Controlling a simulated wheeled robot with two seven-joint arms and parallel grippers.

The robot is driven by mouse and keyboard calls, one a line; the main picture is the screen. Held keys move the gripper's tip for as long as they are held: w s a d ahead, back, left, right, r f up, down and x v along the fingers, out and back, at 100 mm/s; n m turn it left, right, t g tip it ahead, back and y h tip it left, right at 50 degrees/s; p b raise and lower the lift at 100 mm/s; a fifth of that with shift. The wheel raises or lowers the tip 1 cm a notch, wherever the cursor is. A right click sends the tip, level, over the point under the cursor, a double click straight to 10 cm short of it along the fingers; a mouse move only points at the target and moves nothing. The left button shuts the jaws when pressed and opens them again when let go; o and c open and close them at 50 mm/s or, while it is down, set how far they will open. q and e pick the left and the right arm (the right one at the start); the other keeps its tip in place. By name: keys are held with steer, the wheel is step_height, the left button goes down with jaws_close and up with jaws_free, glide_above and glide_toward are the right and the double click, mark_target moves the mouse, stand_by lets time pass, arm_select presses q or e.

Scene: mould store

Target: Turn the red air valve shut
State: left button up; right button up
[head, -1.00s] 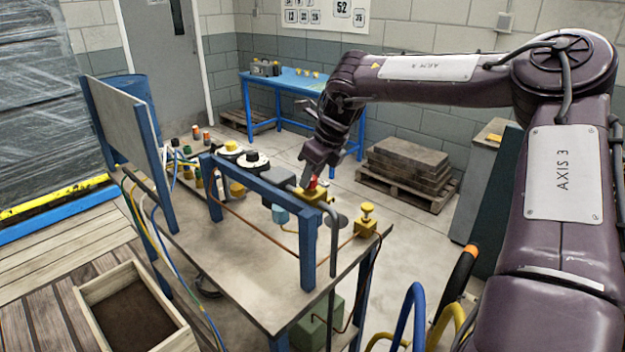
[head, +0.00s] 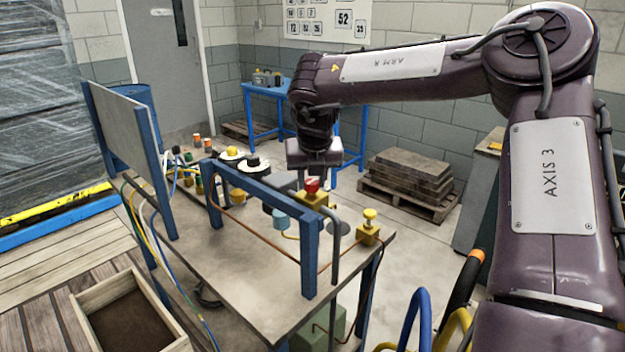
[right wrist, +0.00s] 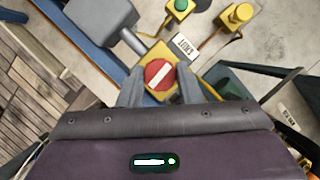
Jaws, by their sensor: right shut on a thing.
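The red air valve (head: 312,185) is a red knob on a yellow block (head: 311,200) at the bench's right part, behind the blue frame. In the right wrist view the red knob (right wrist: 159,75) has a white bar across its face, slanting up to the right. My right gripper (head: 314,172) is above the valve, pointing down. In the right wrist view its two fingers (right wrist: 160,86) stand on either side of the knob, shut on it. A tag (right wrist: 186,46) with lettering lies beside the yellow block. My left gripper is in no view.
The blue frame (head: 262,186) stands over the bench (head: 232,255) in front of the valve. A yellow knob on a yellow block (head: 369,228) is to the right. A grey upright pipe (head: 336,245) is close by. A pallet stack (head: 410,180) stands behind.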

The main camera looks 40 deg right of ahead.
steer(key=shift+w+m, duration=0.1)
steer(key=shift+m, duration=0.4)
steer(key=o, duration=1)
steer(key=shift+c, duration=0.2)
steer(key=shift+r, duration=0.15)
steer(key=b+v, duration=0.1)
steer(key=v, duration=0.6)
steer(key=shift+a+r, duration=0.15)
steer(key=shift+r, duration=0.15)
steer(key=shift+f, duration=0.1)
